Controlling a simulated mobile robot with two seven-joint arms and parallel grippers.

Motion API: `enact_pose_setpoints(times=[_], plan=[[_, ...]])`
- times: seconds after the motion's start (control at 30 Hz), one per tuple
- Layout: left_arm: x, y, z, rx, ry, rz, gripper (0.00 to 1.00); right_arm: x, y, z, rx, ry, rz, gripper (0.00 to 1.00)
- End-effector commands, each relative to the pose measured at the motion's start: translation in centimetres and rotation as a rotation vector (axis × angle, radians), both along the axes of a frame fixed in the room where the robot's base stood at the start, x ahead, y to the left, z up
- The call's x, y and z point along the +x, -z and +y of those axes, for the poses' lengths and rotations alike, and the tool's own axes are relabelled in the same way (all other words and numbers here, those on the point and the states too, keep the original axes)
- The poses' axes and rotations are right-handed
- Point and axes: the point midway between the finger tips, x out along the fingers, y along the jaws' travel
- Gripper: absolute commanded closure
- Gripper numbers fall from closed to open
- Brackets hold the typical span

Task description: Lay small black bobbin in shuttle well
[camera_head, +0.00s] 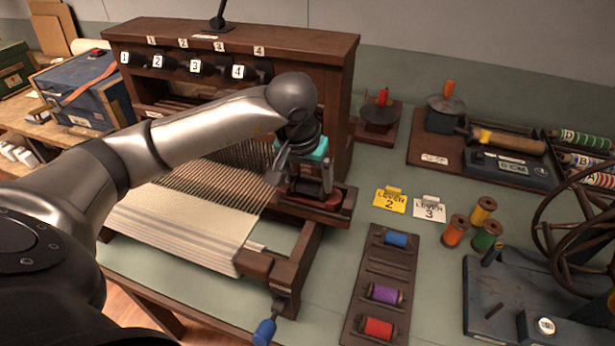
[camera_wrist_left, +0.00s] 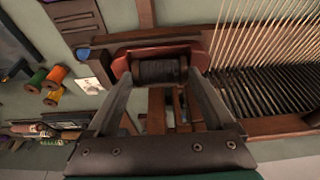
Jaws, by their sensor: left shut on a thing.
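My left gripper (camera_head: 313,188) reaches over the right side of the loom and points down at the reddish-brown wooden shuttle (camera_head: 337,197). In the left wrist view, the gripper (camera_wrist_left: 159,72) is shut on the small black bobbin (camera_wrist_left: 158,70), with one finger at each end. My right gripper is not in view.
The loom frame (camera_head: 240,38) stands close behind my left arm, with stretched threads (camera_head: 215,170) to the left. A dark rack (camera_head: 374,265) of coloured spools, standing spools (camera_head: 482,210) and a spoked wheel device (camera_head: 570,240) are right. Green tabletop is clear between the loom and rack.

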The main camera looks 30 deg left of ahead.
Motion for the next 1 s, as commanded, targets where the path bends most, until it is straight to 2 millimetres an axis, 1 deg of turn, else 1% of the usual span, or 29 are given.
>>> enact_pose_setpoints(times=[0.27, 0.57, 0.6, 0.67, 0.7, 0.9, 1.0], plan=[[0.0, 0.47, 0.0, 0.0, 0.0, 0.0, 0.67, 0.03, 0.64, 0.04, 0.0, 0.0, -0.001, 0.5], [0.01, 0.43, 0.0, 0.0, 0.0, -0.001, 0.67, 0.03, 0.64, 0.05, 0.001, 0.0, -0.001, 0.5], [0.01, 0.43, 0.0, 0.0, 0.0, -0.001, 0.09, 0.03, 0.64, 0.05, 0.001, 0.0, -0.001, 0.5], [0.0, 0.43, 0.01, 0.0, 0.0, -0.001, 0.02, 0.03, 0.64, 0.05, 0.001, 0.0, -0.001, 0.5], [0.0, 0.43, 0.01, 0.0, 0.0, -0.001, 0.0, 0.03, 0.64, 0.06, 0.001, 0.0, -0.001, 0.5], [-0.01, 0.41, 0.01, 0.0, 0.0, 0.0, 0.0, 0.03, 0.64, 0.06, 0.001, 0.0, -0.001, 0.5], [-0.07, -0.05, -0.01, 0.0, -0.001, -0.003, 0.0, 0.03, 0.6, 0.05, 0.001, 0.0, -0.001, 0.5]])
